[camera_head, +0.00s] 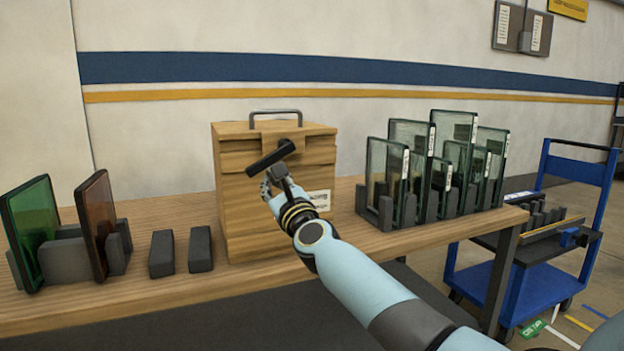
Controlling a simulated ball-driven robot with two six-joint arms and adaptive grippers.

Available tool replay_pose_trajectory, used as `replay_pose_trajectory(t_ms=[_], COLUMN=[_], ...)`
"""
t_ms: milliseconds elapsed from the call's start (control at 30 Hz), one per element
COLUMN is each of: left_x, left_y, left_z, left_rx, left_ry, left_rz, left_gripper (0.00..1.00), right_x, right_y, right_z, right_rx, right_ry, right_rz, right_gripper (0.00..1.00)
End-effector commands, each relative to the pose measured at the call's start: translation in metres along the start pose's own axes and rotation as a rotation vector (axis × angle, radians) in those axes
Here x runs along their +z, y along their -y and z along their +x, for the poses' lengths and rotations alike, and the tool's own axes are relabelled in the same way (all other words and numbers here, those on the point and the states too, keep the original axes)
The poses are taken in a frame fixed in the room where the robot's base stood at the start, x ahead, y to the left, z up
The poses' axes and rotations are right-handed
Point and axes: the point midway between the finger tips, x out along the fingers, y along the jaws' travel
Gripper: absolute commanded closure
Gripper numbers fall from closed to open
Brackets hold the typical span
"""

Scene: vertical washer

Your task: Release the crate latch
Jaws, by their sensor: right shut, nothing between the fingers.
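The wooden crate (232,205) stands on the bench with a dark metal handle (275,112) on its top. A dark bar-shaped latch (270,158) sits tilted on the upper part of its front face, its right end higher than its left. My right gripper (267,185) is in front of the crate, just below the latch, with its fingers closed. The fingers appear close to the latch or against it; I cannot tell whether they touch. My arm hides part of the crate's front and part of its white label (320,200). My left gripper is not in view.
The wooden bench (420,238) holds a green glass panel (33,228) and a brown one (96,222) in dark holders at left. Two dark blocks (162,253) lie beside the crate. Several glass panels (440,165) stand in racks at right. A blue cart (540,283) is beyond the bench.

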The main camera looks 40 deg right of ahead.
Motion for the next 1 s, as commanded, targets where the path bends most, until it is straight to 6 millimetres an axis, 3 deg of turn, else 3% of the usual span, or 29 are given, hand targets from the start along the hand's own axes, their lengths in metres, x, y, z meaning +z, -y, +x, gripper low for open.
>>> replay_pose_trajectory(t_ms=[500,1000], left_x=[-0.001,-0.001], left_y=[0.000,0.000], left_z=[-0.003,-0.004], left_rx=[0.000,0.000], left_ry=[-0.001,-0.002], left_rz=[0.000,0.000], left_gripper=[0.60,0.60], right_x=[0.027,0.033], right_y=[-0.011,-0.012], right_z=[0.007,0.008], right_rx=[-0.088,-0.108], right_ry=[0.001,0.000], right_rz=[0.356,0.434], right_gripper=[1.00,1.00])
